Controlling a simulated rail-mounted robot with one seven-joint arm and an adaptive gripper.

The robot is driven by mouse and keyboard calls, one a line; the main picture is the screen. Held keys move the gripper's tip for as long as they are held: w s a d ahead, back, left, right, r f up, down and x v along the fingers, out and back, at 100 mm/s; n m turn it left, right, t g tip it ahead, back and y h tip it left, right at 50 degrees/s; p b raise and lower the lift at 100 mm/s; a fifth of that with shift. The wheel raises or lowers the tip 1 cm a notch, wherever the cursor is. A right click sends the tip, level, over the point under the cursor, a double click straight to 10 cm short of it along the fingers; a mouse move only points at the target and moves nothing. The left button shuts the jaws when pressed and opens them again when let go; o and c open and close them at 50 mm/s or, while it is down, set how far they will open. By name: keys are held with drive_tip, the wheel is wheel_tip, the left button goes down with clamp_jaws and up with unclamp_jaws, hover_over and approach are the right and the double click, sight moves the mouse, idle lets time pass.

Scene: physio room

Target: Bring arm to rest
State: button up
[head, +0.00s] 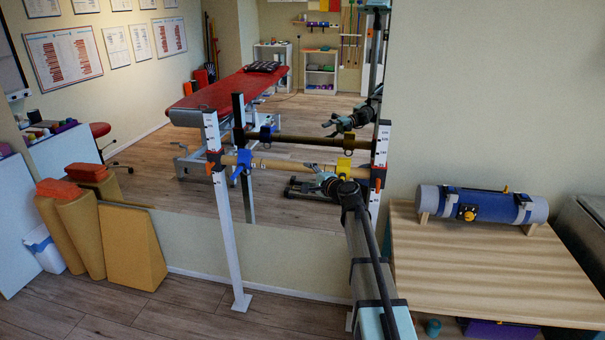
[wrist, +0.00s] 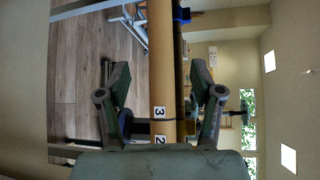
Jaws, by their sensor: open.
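My gripper (head: 296,188) is open and empty at the end of my arm, its fingers pointing left, just below the wooden bar (head: 295,166) in the head view. In the wrist view my gripper (wrist: 160,80) has its two fingers spread wide. The bar (wrist: 161,60) runs lengthwise through the picture between them, with number tags 3 and 2 near the palm. I cannot tell how far the bar is from the fingers. A blue clamp (head: 241,161) and a yellow clamp (head: 344,166) sit on the bar.
The bar spans two white posts (head: 228,215) before a wall mirror (head: 190,215), which reflects my arm and the room. A wooden table (head: 480,260) at right bears a blue-grey roller (head: 435,198). Yellow wedges (head: 130,247) stand at left.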

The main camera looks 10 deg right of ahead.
drive_tip(key=shift+s+d, duration=0.15)
drive_tip(key=shift+s, duration=0.1)
